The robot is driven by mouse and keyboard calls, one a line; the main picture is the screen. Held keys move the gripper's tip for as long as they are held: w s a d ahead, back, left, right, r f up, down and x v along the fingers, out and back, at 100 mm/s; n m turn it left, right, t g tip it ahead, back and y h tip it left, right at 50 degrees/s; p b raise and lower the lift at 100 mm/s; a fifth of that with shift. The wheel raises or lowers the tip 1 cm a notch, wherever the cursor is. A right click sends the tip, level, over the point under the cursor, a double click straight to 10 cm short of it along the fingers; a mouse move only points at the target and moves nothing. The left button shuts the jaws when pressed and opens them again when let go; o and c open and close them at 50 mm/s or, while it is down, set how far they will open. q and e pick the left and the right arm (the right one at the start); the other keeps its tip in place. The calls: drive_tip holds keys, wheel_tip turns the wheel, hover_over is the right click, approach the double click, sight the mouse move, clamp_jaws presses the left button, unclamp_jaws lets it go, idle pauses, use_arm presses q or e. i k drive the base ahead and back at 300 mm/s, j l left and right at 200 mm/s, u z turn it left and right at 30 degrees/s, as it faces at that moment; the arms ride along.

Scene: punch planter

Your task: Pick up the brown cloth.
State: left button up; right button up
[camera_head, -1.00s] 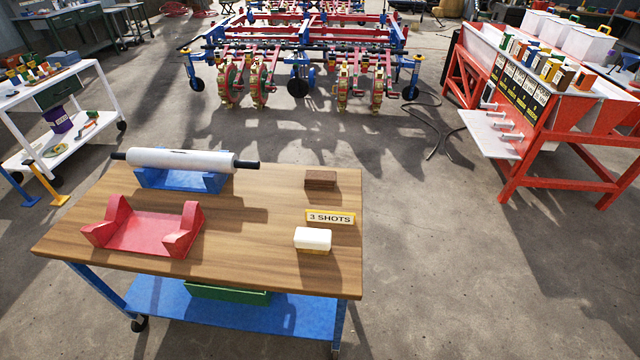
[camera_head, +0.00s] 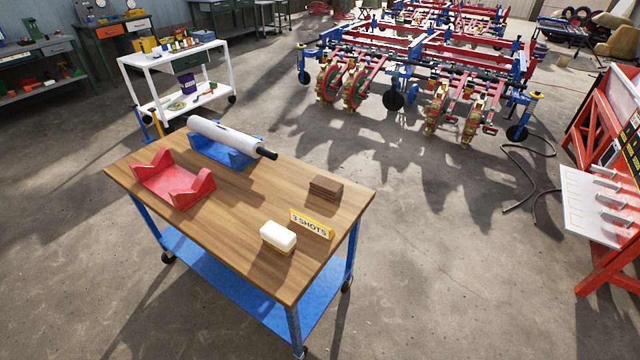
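A folded brown cloth (camera_head: 326,191) lies near the far right corner of the wooden-topped table (camera_head: 240,215). It looks like a small flat stack. It lies just behind the yellow-edged "3 SHOTS" sign (camera_head: 311,224), apart from it. Neither of my grippers shows in the head view.
On the table are a white block (camera_head: 278,236) in front of the sign, a red cradle (camera_head: 172,184) and a white roller (camera_head: 222,136) on a blue cradle (camera_head: 226,155). A white cart (camera_head: 177,83) stands behind left, a planter machine (camera_head: 420,75) behind.

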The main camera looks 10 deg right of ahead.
sight(325, 187)
drive_tip(key=i+l+u, duration=0.25)
drive_tip(key=l, duration=0.25)
drive_tip(key=i+l+u, duration=0.1)
drive_tip(key=l+u, duration=0.2)
drive_tip(key=l, duration=0.2)
drive_tip(key=i+l+u, duration=0.1)
drive_tip(key=l+u, duration=0.15)
drive_tip(key=l, duration=0.35)
drive_tip(key=l+u, duration=0.3)
drive_tip(key=l, duration=0.25)
drive_tip(key=i, duration=0.05)
